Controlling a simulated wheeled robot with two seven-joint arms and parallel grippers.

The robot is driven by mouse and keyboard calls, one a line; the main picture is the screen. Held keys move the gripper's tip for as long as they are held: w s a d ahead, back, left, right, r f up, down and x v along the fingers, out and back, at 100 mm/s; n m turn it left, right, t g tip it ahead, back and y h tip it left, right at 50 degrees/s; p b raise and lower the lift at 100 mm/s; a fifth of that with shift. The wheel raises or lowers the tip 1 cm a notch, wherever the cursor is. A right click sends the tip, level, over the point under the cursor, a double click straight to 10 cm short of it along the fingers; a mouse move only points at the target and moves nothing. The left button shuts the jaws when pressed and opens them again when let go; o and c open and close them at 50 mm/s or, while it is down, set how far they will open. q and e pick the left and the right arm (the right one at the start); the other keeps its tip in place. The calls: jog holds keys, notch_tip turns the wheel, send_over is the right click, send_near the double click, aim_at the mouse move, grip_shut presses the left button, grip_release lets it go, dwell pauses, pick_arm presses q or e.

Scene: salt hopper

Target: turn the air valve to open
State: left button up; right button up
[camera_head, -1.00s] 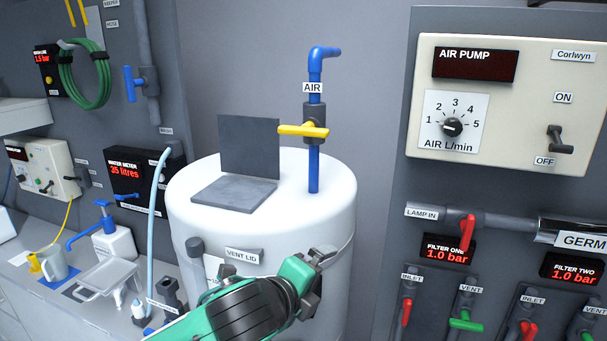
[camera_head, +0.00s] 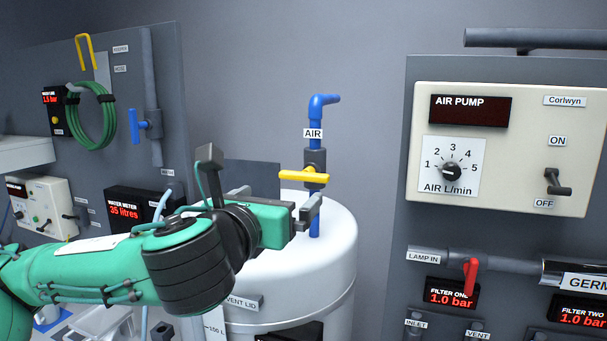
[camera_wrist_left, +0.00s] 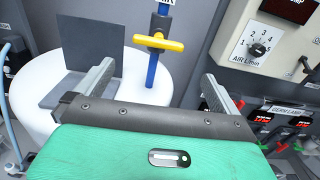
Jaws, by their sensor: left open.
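The air valve has a yellow handle (camera_head: 304,177) set crosswise on a blue vertical pipe (camera_head: 314,222) with an AIR label (camera_head: 313,133). The pipe stands on top of the white tank (camera_head: 340,240). My left gripper (camera_head: 310,205) is just below and in front of the handle in the head view. In the left wrist view, the jaws are spread wide and empty, with the yellow handle (camera_wrist_left: 158,42) ahead, above the gap between the fingers. I see no contact with the handle. My right gripper is not in view.
The air pump panel (camera_head: 500,190) is on the wall at right, its display dark. The tank's raised grey lid (camera_wrist_left: 92,58) stands left of the valve. Space right of the blue pipe is clear.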

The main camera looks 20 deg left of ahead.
aim_at(302, 176)
pick_arm(q)
jog(key=shift+w+d+r+p, duration=0.1)
jog(key=shift+w+p, duration=1.55)
jog(key=shift+w, duration=1.85)
jog(key=shift+w+r+p, duration=0.1)
jog(key=shift+w+p, duration=1.5)
jog(key=shift+w, duration=1.85)
jog(key=c, duration=0.7)
